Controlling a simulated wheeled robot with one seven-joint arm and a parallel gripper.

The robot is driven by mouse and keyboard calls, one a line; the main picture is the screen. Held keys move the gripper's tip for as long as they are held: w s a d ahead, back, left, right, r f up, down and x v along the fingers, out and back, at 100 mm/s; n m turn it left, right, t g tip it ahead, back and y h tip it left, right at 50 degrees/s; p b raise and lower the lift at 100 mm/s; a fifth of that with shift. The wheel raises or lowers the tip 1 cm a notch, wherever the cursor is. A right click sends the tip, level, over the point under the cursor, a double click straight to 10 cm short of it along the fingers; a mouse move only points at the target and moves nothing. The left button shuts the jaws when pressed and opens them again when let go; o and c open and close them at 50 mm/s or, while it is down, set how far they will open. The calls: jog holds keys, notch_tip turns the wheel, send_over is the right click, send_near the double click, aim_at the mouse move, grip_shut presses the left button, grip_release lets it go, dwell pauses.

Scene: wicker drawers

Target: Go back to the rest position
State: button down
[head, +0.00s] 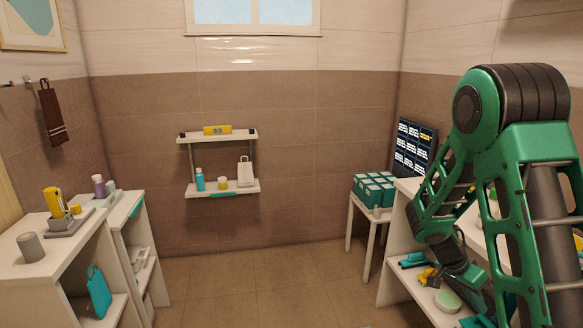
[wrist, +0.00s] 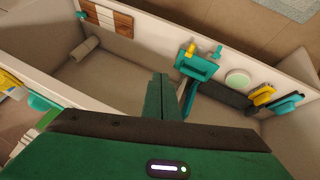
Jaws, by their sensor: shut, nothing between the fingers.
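My gripper (wrist: 161,80) shows in the wrist view with its two green fingers together and nothing between them. It is over a white shelf unit (wrist: 225,55), with a teal and yellow tool (wrist: 197,68) just right of the fingertips. In the head view my green arm fills the right side and bends down beside the white shelf unit (head: 398,285) at the right wall. The fingers cannot be clearly made out there.
The lower shelf at right holds a green-lidded round tub (head: 447,300) and teal and yellow tools. A small table with teal boxes (head: 374,188) stands behind. White cabinets (head: 60,250) line the left. The middle floor (head: 260,285) is clear.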

jog(key=s+a+r+n+y, duration=0.2)
jog(key=s+r, duration=0.3)
jog(key=s, duration=0.3)
jog(key=s+a+r+n+t+y, duration=0.1)
jog(key=s+a+r+n+y, duration=0.1)
jog(key=s+a+r, duration=0.3)
jog(key=s+a+r+n+y, duration=0.3)
jog(key=s+r, duration=0.3)
jog(key=s, duration=0.6)
jog(key=shift+s+a+r+n+t, duration=0.25)
jog(key=shift+n+t, duration=0.15)
jog(key=shift+n, duration=0.1)
jog(key=shift+w, duration=0.1)
jog(key=shift+w+d+f, duration=0.1)
jog(key=shift+w+f, duration=0.15)
jog(key=shift+w, duration=0.25)
